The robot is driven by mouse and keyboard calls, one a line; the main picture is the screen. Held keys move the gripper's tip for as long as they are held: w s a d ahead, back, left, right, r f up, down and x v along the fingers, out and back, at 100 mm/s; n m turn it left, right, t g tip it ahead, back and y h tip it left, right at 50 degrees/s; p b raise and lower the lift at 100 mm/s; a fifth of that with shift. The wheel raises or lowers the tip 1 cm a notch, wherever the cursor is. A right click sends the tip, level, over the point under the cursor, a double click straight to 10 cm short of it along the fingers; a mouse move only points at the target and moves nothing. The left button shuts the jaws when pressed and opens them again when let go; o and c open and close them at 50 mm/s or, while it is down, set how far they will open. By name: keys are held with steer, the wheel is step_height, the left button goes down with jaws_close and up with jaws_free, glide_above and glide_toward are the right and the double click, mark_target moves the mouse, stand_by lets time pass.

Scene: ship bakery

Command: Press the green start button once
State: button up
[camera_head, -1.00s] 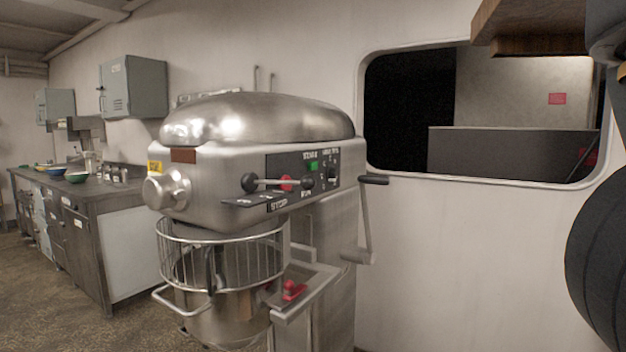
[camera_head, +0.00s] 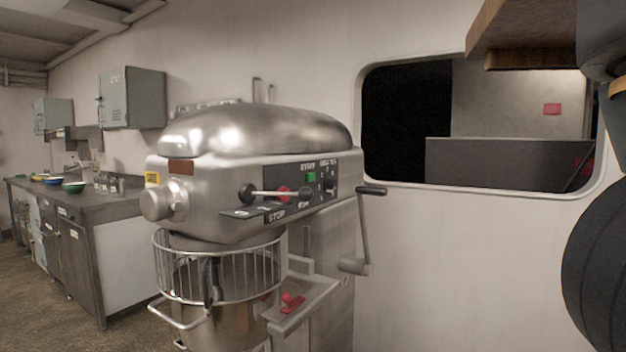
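A black dial (camera_head: 330,186) is to the right of the green button. Dark parts of my arm show at the right edge of the view. My gripper is not in view.
A crank handle (camera_head: 365,230) sticks out at the mixer's right side. A wire bowl guard (camera_head: 220,265) is below the head. A wooden shelf (camera_head: 525,35) hangs at the upper right. A steel counter (camera_head: 85,210) with bowls stands at the left.

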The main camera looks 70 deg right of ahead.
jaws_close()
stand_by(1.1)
